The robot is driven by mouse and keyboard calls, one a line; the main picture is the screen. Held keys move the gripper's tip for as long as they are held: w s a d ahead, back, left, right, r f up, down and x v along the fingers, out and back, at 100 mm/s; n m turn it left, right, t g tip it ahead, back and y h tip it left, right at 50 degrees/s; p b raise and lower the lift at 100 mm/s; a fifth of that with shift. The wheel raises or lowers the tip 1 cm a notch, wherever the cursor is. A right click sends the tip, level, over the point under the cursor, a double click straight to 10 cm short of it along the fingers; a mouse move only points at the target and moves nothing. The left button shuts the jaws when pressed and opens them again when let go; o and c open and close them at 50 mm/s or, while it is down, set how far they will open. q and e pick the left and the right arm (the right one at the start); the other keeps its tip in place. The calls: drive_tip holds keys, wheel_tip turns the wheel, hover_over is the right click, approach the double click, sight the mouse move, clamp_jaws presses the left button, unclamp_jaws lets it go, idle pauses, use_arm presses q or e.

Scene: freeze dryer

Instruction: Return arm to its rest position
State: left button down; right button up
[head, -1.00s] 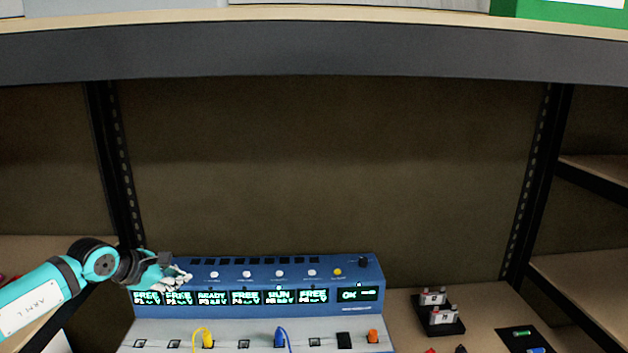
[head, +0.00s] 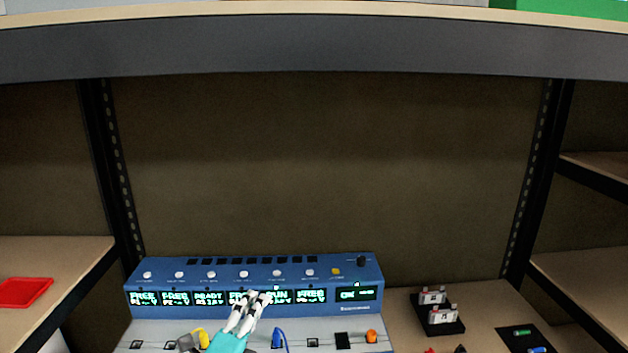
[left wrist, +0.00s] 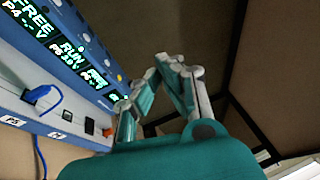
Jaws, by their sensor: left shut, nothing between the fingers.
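My left gripper (head: 256,299) is shut and empty in the head view. It is in front of the blue machine (head: 205,270), low over its pale front ledge, and covers part of the display row between a FREE and a RUN display. In the left wrist view its closed fingers (left wrist: 166,62) point up and away, with the machine (left wrist: 78,22) on the left. I cannot tell whether the fingers touch the machine. My right gripper is not in view.
A yellow plug (head: 203,335) and a blue plug (head: 278,338) with cables are in the ledge. An orange knob (head: 371,336) is at its right. A black holder (head: 446,326) with small cells stands right of the machine. A red tray (head: 24,292) lies on the left shelf.

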use_arm(q)
drive_tip(key=s+a+f+n+g+y, duration=0.3)
drive_tip(key=s+a+f+n+y, duration=0.1)
drive_tip(key=s+f+n, duration=0.25)
drive_tip(key=s+a+f+n+g+y, duration=0.3)
drive_tip(key=s+a+f+n+g, duration=0.15)
drive_tip(key=f+n, duration=0.35)
drive_tip(key=s+a+f+n+g+h, duration=0.1)
drive_tip(key=s+f+n+g, duration=0.3)
drive_tip(key=s, duration=0.7)
drive_tip(key=s+f+n+g, duration=0.2)
drive_tip(key=s+f+g, duration=0.3)
drive_tip(key=s, duration=0.5)
wheel_tip(320, 180, down, 29)
drive_tip(key=s, duration=0.2)
drive_tip(key=s+a+f+g, duration=0.1)
drive_tip(key=s+a+f, duration=0.2)
drive_tip(key=s+f, duration=1.1)
drive_tip(key=shift+s+g, duration=0.35)
drive_tip(key=shift+s, duration=0.75)
